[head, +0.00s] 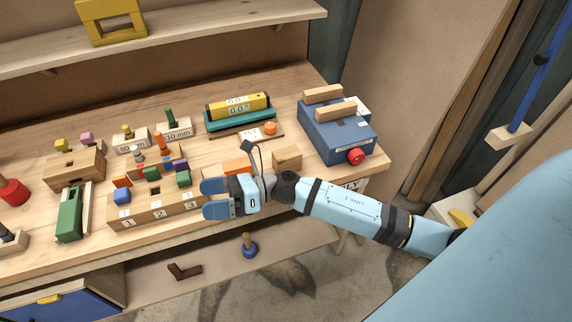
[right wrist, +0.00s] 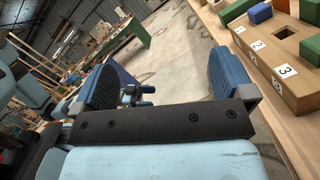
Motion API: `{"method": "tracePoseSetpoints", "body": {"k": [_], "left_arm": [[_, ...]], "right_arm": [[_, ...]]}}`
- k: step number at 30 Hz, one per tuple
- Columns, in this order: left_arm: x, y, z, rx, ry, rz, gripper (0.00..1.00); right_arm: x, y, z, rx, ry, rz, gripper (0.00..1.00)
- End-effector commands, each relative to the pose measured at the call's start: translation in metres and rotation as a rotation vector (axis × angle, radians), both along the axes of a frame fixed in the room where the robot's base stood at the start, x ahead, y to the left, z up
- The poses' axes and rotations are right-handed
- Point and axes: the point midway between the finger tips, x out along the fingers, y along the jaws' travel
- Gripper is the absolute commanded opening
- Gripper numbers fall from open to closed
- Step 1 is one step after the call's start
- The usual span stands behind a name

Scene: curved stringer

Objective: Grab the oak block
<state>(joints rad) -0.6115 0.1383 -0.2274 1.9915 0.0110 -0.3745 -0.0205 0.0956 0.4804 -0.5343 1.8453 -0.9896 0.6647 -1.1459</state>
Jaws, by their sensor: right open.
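A plain wooden block (head: 287,158), which may be the oak block, sits on the bench just behind my right wrist. Several other wooden pieces look alike, so I cannot be sure which is oak. My right gripper (head: 214,198) is open and empty at the bench's front edge, pointing left, beside the numbered wooden block (head: 150,213). In the right wrist view, the two blue fingers (right wrist: 165,85) stand apart with nothing between them, and the numbered block (right wrist: 290,60) shows at the right. My left gripper is not in view.
An orange block (head: 237,165) lies just behind my right gripper. A blue box (head: 340,135) with a red knob and two wooden bars on top stands at the right. A yellow level (head: 238,106) on a teal base is at the back. A lower shelf (head: 215,262) runs below.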

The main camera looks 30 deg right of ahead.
Motion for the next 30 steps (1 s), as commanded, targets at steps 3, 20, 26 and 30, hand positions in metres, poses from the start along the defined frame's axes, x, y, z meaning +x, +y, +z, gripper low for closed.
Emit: {"method": "tracePoseSetpoints", "body": {"k": [3, 20, 26, 30], "left_arm": [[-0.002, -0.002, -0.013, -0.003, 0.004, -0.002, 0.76], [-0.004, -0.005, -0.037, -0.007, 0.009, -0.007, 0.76], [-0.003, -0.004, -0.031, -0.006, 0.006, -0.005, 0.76], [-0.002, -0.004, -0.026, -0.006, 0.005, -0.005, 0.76]], "right_arm": [[0.013, -0.013, -0.014, -0.392, -0.529, 0.253, 1.00], [0.114, -0.258, -0.001, -1.414, -1.397, 1.506, 1.00], [0.114, -0.264, -0.026, -1.420, -1.391, 1.544, 1.00], [0.114, -0.263, -0.054, -1.419, -1.393, 1.539, 1.00]]}}
